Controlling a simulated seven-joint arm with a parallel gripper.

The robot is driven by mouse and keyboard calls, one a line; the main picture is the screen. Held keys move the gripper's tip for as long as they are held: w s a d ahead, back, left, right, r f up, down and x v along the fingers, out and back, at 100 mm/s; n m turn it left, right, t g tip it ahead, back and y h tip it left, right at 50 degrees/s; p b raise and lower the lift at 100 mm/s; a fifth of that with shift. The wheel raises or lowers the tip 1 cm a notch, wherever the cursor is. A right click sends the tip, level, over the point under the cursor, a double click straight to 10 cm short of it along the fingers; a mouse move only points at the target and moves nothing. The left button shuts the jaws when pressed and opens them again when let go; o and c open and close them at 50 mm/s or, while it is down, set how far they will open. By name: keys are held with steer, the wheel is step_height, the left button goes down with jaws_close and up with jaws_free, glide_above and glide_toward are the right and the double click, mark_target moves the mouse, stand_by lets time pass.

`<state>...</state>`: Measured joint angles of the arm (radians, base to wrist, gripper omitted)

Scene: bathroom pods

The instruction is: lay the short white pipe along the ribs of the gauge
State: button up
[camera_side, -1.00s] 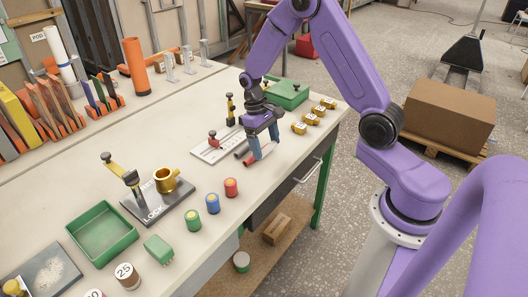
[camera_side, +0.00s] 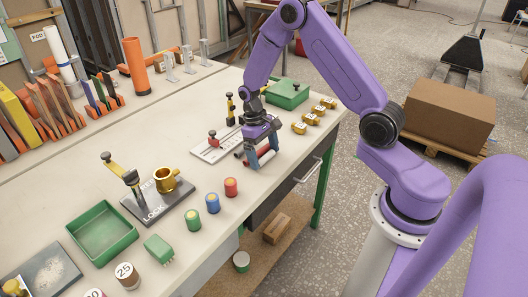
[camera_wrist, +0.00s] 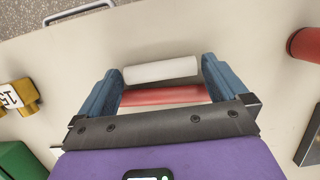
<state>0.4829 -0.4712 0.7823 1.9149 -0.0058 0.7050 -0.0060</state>
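The short white pipe (camera_wrist: 161,71) lies on the bench between the fingertips of my gripper (camera_wrist: 160,82). A red pipe (camera_wrist: 165,96) lies alongside it, closer to the palm in the wrist view. The blue fingers stand wide apart near the white pipe's two ends; I cannot tell whether they touch it. In the side view my gripper (camera_side: 263,154) is low over the bench, with the white pipe (camera_side: 267,157) partly hidden. A pale lettered plate (camera_side: 207,155), seemingly the gauge, lies left of my gripper; its ribs are hard to make out.
A green case (camera_side: 289,95) and brass blocks (camera_side: 299,128) stand to the right. The bench edge is close; bare bench lies left of the plate.

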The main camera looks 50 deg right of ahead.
steer(key=shift+r, duration=0.1)
steer(key=v, duration=1.1)
steer(key=s+a+r+n, duration=0.3)
steer(key=s+a+r, duration=0.1)
steer(key=a, duration=0.3)
steer(key=s+a+r+n+t, duration=0.1)
steer(key=s+n, duration=0.3)
steer(key=s, duration=0.8)
steer(key=s+a+r+n+t, duration=0.2)
steer(key=s+a+r+n, duration=0.1)
steer(key=s, duration=1)
steer(key=a+n, duration=0.1)
steer(key=n, duration=0.1)
steer(key=shift+s+n, duration=0.3)
